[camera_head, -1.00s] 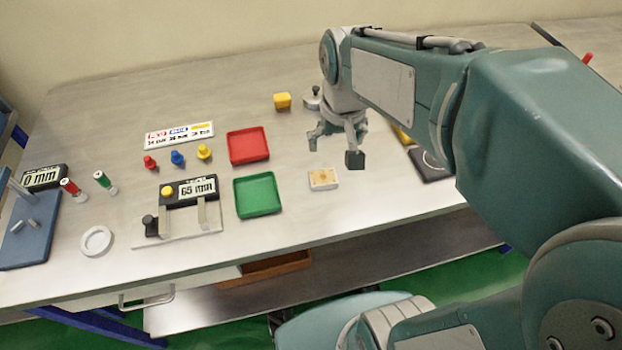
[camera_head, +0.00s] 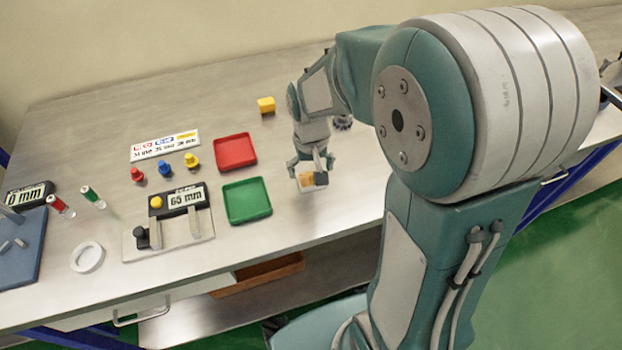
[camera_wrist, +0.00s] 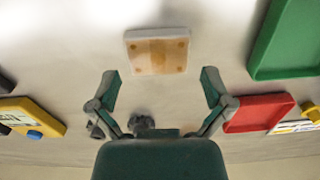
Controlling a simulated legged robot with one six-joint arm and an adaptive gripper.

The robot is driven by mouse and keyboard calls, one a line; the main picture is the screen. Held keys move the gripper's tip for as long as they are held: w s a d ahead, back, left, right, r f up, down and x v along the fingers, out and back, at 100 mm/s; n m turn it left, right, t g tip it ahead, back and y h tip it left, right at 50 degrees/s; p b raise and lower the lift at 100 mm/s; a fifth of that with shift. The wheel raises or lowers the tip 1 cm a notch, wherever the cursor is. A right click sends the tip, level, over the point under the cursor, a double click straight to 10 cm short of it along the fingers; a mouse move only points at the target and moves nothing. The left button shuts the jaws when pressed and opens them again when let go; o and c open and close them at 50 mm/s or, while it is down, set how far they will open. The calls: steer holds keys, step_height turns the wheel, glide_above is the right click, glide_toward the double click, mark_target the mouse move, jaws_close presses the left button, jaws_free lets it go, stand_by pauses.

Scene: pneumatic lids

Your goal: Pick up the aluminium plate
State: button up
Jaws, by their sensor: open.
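The likely plate is a small, pale, roughly square piece with a tan top and dark corner dots (camera_wrist: 157,52). Its material cannot be told. In the head view the piece (camera_head: 307,188) lies on the bench right of the green tray, partly hidden by a finger. My gripper (camera_head: 306,173) is close by it from above, fingers pointing down. In the wrist view my gripper (camera_wrist: 159,84) is open and empty. There the piece appears ahead of the fingertips, between their lines, with no finger visibly touching it.
A green tray (camera_head: 246,202) and a red tray (camera_head: 235,153) stand left of the piece, both empty. A 65 mm gauge fixture (camera_head: 180,225) and colored knobs (camera_head: 165,168) are farther left. A yellow block (camera_head: 266,104) stands behind. Bench around the piece is mostly clear.

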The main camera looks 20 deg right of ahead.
mark_target(312, 181)
step_height(312, 181, down, 3)
steer(key=shift+r, duration=0.1)
steer(key=c, duration=0.9)
